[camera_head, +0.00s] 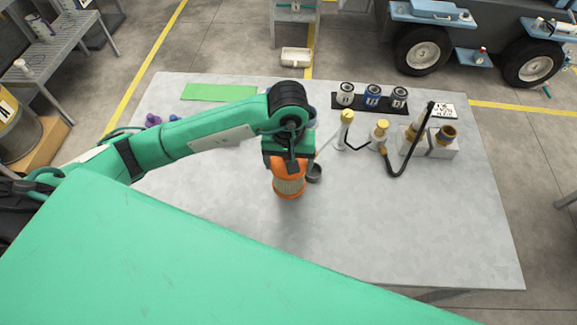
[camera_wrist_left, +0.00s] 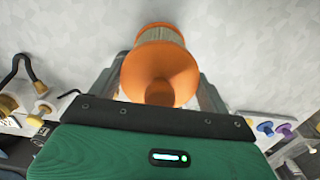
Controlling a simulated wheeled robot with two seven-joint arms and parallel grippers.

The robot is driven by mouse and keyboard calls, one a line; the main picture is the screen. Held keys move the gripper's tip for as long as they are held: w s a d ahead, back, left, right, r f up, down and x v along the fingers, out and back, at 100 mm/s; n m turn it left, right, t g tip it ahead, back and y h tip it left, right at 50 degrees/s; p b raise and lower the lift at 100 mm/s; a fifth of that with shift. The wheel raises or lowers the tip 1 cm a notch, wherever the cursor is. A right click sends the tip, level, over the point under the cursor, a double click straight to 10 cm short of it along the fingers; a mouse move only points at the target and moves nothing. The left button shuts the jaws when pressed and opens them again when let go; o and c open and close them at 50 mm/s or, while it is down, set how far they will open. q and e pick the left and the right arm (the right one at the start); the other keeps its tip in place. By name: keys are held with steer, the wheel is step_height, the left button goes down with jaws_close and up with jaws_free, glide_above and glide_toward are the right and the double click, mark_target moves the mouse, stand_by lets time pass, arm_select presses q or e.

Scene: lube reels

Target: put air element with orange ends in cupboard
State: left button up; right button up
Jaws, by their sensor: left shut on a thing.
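The air element with orange ends (camera_head: 289,184) is a pleated tan cylinder with an orange cap at top and bottom. My left gripper (camera_head: 288,164) is shut on its upper end, and the element hangs upright over the grey table. A shadow lies on the table below it in the head view. In the left wrist view the orange end of the air element (camera_wrist_left: 160,72) sits between the two fingers of my left gripper (camera_wrist_left: 160,85). I cannot make out a cupboard in either view. My right gripper is not in view.
Pump fittings with a black hose (camera_head: 398,172) stand at the right. Several cans stand on a black tray (camera_head: 336,102) at the back. A green mat (camera_head: 220,92) lies back left. The front right of the table (camera_head: 440,240) is clear.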

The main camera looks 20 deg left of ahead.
arm_select(q)
step_height(320, 180, down, 3)
steer(key=shift+s+f+p, duration=0.1)
steer(key=shift+p, duration=0.25)
steer(key=shift+f, duration=0.15)
steer(key=shift+f+b, duration=0.2)
steer(key=shift+b, duration=0.1)
steer(key=o, duration=1.3)
steer(key=shift+r, duration=0.1)
steer(key=shift+r, duration=0.1)
